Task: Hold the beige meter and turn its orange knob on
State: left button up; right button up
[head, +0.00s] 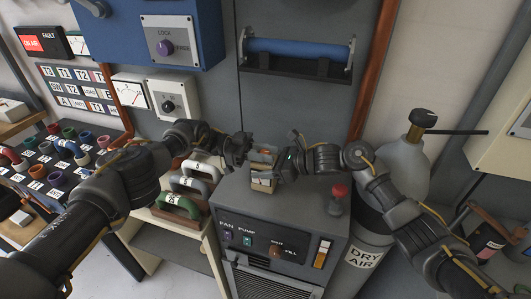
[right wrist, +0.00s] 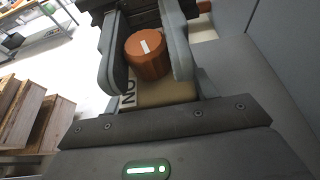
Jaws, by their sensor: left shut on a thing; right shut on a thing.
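The beige meter (head: 262,180) is between my two grippers above the grey cabinet in the head view. Its beige face (right wrist: 168,93) shows in the right wrist view, with dark lettering beside the knob. The orange knob (right wrist: 148,56) is round with a short white mark on top. My right gripper (right wrist: 148,50) is shut on the knob, one finger on each side; in the head view it comes in from the right. My left gripper (head: 246,147) is shut on the meter from the left side. Its exact contact is hidden in the head view.
The grey cabinet (head: 290,205) has a red knob (head: 339,191) on its top at the right. Several handled pieces (head: 185,203) stand on a shelf to the left. A grey gas bottle (head: 402,165) stands at the right. A blue roll (head: 298,50) hangs on the wall behind.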

pick_arm(q)
jog(key=shift+w+a, duration=0.25)
jog(key=o, duration=0.5)
jog(key=shift+o, duration=0.9)
jog(key=shift+s, duration=0.1)
jog(key=v, duration=0.7)
jog(key=shift+a, duration=0.25)
jog(key=shift+r, duration=0.1)
